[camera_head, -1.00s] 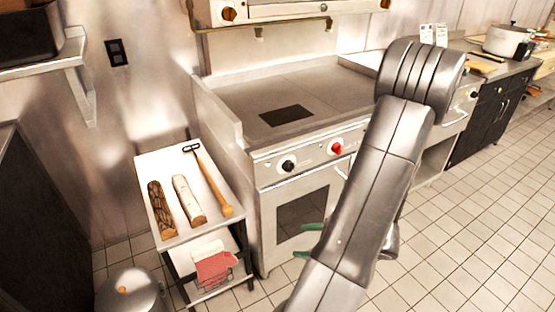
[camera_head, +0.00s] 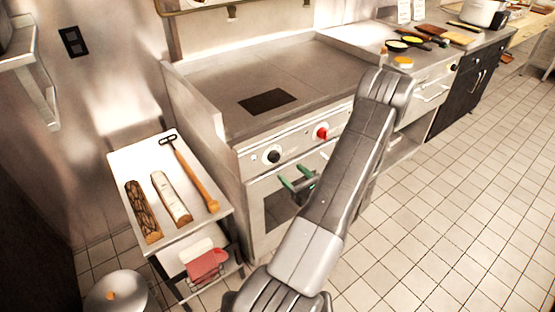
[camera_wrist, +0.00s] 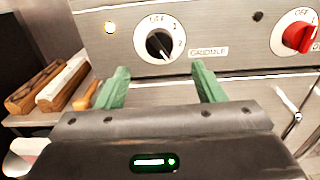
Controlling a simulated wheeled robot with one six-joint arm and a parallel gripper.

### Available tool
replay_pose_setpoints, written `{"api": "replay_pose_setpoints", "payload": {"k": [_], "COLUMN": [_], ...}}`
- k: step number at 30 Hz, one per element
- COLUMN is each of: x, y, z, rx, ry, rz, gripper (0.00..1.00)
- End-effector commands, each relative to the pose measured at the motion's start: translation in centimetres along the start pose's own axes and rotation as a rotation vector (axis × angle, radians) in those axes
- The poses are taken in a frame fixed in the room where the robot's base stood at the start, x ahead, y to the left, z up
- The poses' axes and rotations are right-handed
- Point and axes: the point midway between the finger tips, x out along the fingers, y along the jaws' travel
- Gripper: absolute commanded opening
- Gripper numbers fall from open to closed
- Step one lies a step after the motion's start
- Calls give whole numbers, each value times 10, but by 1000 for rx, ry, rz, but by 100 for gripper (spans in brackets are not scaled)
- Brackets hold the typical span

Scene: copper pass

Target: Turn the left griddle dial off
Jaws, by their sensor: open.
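The left griddle dial (camera_head: 272,156) is a black knob on a white round plate on the griddle's front panel. In the wrist view the black knob (camera_wrist: 160,44) has OFF above it, 1 and 2 to its right and a GRIDDLE label beside it. The knob looks turned at a slant away from OFF; its exact setting is hard to read. My gripper (camera_head: 298,178) has green fingers, open and empty, in front of the oven door, below and right of the dial. In the wrist view my gripper (camera_wrist: 159,70) points at the panel, its fingertips either side of and below the knob, apparently not touching it.
A red dial (camera_head: 321,133) sits to the right on the same panel. A small lamp (camera_wrist: 109,27) left of the black dial glows. A side cart (camera_head: 118,160) with logs and a wooden-handled tool stands left of the griddle. Tiled floor at right is clear.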

Motion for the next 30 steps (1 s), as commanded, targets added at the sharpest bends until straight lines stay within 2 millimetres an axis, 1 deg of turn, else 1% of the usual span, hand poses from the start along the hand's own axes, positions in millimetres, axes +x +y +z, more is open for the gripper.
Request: {"api": "replay_pose_setpoints", "payload": {"k": [1, 6, 9, 12, 18, 25, 26, 30], "x": [11, 45, 61, 73, 83, 84, 84, 83], "y": [1, 1, 2, 1, 0, 0, 0, 0], "z": [2, 2, 2, 1, 0, 0, 0, 0], "rx": [0, 0, 0, 0, 1, 1, 0, 0], "ry": [0, 0, 1, 1, 0, 1, 1, 1], "rz": [5, 5, 5, 3, 0, 0, 0, 1], "gripper": [62, 62, 62, 62, 62, 62, 58, 31]}}
